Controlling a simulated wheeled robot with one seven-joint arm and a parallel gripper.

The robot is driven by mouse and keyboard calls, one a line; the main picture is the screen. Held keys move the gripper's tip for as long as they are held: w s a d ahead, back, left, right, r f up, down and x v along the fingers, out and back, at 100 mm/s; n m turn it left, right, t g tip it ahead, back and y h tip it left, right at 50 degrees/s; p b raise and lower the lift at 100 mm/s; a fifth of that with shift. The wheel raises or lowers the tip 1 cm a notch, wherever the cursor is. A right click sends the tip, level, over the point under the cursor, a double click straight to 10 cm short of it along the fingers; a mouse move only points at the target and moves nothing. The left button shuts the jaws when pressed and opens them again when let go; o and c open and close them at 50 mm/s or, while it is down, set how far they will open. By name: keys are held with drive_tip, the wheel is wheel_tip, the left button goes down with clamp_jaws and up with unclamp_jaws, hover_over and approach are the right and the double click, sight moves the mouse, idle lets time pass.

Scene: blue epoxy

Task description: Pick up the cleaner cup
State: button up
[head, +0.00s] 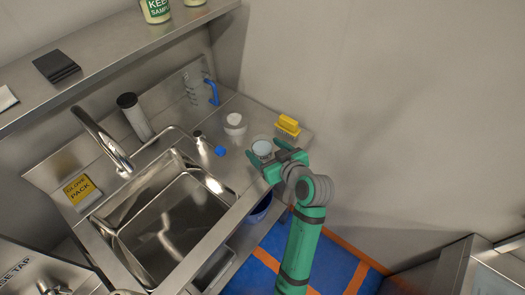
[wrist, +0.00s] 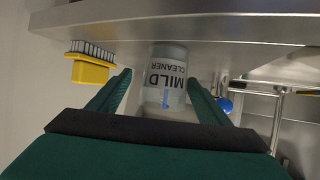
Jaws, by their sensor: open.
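The cleaner cup (wrist: 165,78) is a pale, translucent cup whose label reads "MILD CLEANER". It appears upside down in the wrist view, where the picture is inverted. In the head view the cup (head: 262,147) stands near the counter's front edge, seen from above. My gripper (head: 266,153) reaches in from the front, its green fingers on either side of the cup. In the wrist view my gripper (wrist: 160,84) is open, with the cup between the fingers; some space shows beside it. The gripper body hides part of the cup.
A yellow brush (head: 287,124) lies right of the cup. A white container (head: 235,125) stands behind, and a blue-capped bottle (head: 208,147) is to the left. The sink (head: 168,225) is farther left. A wall closes the counter's back.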

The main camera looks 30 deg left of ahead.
sight(258, 146)
drive_tip(key=x, duration=0.5)
drive_tip(key=shift+s+a, duration=0.1)
drive_tip(key=shift+s, duration=0.05)
drive_tip(key=shift+s+a, duration=0.1)
drive_tip(key=shift+s, duration=0.1)
drive_tip(key=c, duration=1.3)
drive_tip(key=shift+c, duration=0.2)
drive_tip(key=shift+r, duration=0.1)
